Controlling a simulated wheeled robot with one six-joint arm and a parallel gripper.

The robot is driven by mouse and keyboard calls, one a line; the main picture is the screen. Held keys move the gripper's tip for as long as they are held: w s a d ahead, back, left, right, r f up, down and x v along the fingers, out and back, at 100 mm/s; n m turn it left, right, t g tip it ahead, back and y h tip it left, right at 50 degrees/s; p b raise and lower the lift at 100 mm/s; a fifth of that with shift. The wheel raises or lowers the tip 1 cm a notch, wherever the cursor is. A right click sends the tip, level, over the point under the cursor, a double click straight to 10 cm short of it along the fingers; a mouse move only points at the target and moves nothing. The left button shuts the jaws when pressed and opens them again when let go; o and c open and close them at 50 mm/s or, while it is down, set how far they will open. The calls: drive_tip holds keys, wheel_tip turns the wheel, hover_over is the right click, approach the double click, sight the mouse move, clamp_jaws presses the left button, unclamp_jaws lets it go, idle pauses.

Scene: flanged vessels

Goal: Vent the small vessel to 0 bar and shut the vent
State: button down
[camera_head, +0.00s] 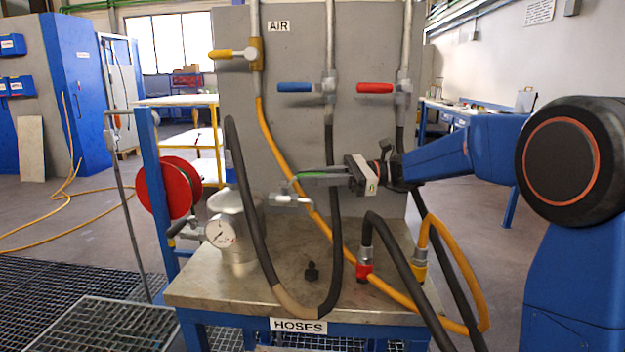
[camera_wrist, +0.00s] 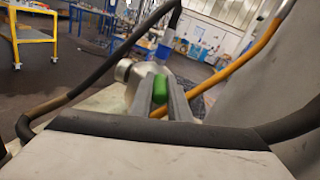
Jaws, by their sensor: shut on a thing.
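The small vessel (camera_head: 240,262) is a grey metal body with a flanged top, standing at the left of the steel bench. A round white gauge (camera_head: 220,234) sits on its front; its needle is too small to read. A silver valve (camera_head: 290,201) is to the right of the vessel, with a green handle (camera_head: 318,175) above it. My gripper (camera_head: 300,181) reaches in from the right and is shut on the green handle. In the wrist view the green handle (camera_wrist: 160,107) shows between the two fingers. The valve's exact angle is partly hidden.
A grey panel (camera_head: 290,130) behind carries a yellow valve handle (camera_head: 228,54), a blue one (camera_head: 295,87) and a red one (camera_head: 375,88). A black hose (camera_head: 243,190) loops in front of the vessel. Red (camera_head: 364,270) and yellow (camera_head: 419,268) hose couplings stand at the bench's right.

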drive_tip(key=shift+w+a+n+g+h, duration=0.1)
drive_tip(key=shift+w+n+g+h, duration=0.25)
drive_tip(key=shift+n+g, duration=0.5)
drive_tip(key=c, duration=1.7)
unclamp_jaws()
drive_tip(key=shift+o, duration=0.2)
drive_tip(key=shift+w, duration=0.1)
drive_tip(key=v, duration=1.2)
drive_tip(key=shift+f, duration=0.1)
drive_tip(key=shift+c, duration=0.7)
